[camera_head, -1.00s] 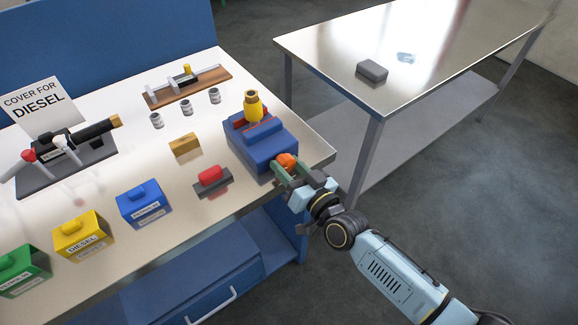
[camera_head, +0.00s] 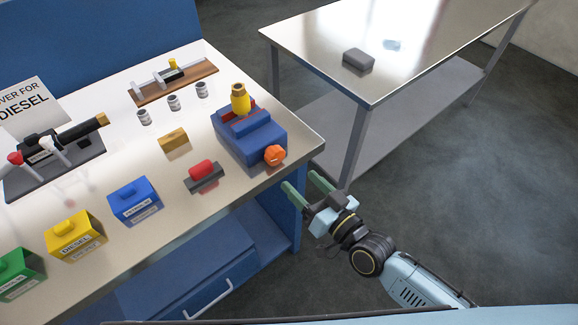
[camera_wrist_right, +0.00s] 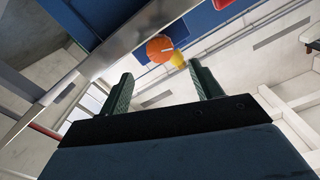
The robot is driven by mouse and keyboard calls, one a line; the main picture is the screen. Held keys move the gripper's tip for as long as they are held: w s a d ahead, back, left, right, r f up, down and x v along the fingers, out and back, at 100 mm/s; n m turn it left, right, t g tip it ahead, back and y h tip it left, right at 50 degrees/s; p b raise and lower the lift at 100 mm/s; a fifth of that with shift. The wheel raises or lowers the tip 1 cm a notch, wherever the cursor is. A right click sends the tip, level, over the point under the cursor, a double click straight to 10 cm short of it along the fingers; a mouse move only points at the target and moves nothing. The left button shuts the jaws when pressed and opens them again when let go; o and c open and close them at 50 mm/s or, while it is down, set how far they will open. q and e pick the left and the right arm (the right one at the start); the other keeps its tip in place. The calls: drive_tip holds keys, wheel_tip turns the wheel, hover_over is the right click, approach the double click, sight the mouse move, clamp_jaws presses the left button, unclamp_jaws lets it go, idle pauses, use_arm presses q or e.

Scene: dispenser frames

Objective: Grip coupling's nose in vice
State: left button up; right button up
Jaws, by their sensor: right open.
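The blue vice (camera_head: 250,136) stands at the near right corner of the workbench, with red jaw faces. The yellow coupling (camera_head: 240,100) stands upright between the jaws, its brass end up; its lower part is hidden. The orange knob (camera_head: 275,155) is on the vice's near face; it also shows in the right wrist view (camera_wrist_right: 160,49). My right gripper (camera_head: 303,186) is open and empty, off the bench edge and apart from the knob. In the right wrist view its green fingers (camera_wrist_right: 166,88) are spread with nothing between them. My left gripper is out of view.
On the bench are several labelled boxes, including a blue one (camera_head: 134,203), a brass block (camera_head: 173,140), a red-topped block (camera_head: 203,175), small cups (camera_head: 173,103) and a nozzle on a stand (camera_head: 70,140). A steel table (camera_head: 400,45) stands behind right.

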drive_tip(key=v, duration=0.4)
idle(0.5)
